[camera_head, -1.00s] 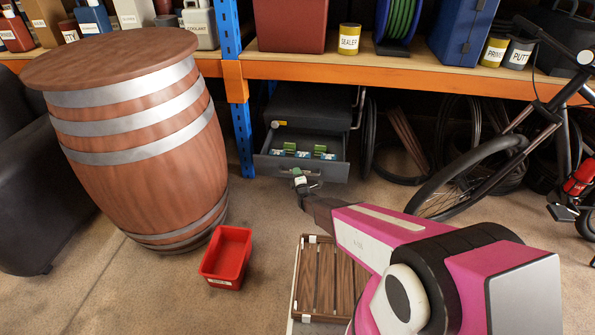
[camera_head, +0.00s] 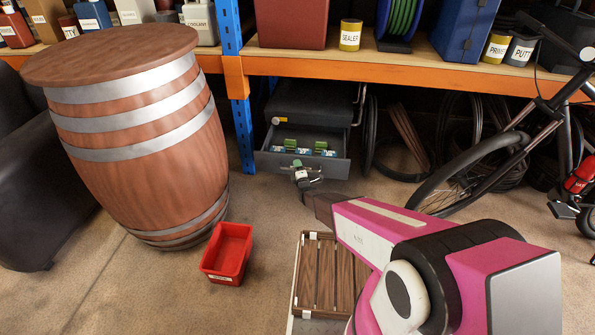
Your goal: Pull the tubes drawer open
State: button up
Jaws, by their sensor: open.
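The grey drawer (camera_head: 335,168) stands pulled out from a dark cabinet (camera_head: 312,104) under the shelf. Several small green and blue-and-white items (camera_head: 303,150) lie inside it. Its label is not readable from here. My gripper (camera_head: 299,170) is at the drawer's front face, left of its middle, with its jaws open. The gripper hides part of the front, so I cannot tell whether it touches the handle. My pink and white arm reaches in from the lower right.
A wooden barrel (camera_head: 130,140) stands left, with a red bin (camera_head: 226,252) on the floor beside it. A slatted wooden crate (camera_head: 325,275) lies beneath my arm. A bicycle (camera_head: 500,160) stands right. The orange shelf beam (camera_head: 400,72) runs above the cabinet.

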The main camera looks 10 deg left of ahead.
jog(key=shift+o, duration=1.1)
notch_tip(320, 180, up, 3)
jog(key=shift+s+f, duration=0.15)
jog(key=o, duration=0.6)
jog(key=s+a+r, duration=0.2)
jog(key=shift+s, duration=0.35)
jog(key=shift+c, duration=0.2)
jog(key=s+a+r, duration=0.1)
jog(key=s+r, duration=0.1)
jog(key=s+a+r, duration=0.1)
jog(key=s, duration=0.1)
jog(key=shift+a+r, duration=0.2)
jog(key=shift+a, duration=0.1)
jog(key=shift+s+a+r, duration=0.6)
jog(key=shift+s+a, duration=0.2)
jog(key=shift+s, duration=0.15)
jog(key=c, duration=0.8)
jog(key=shift+s+a+r, duration=0.1)
jog(key=shift+s+a, duration=0.3)
jog(key=shift+a, duration=0.1)
jog(key=shift+w, duration=0.15)
jog(key=shift+d, duration=0.1)
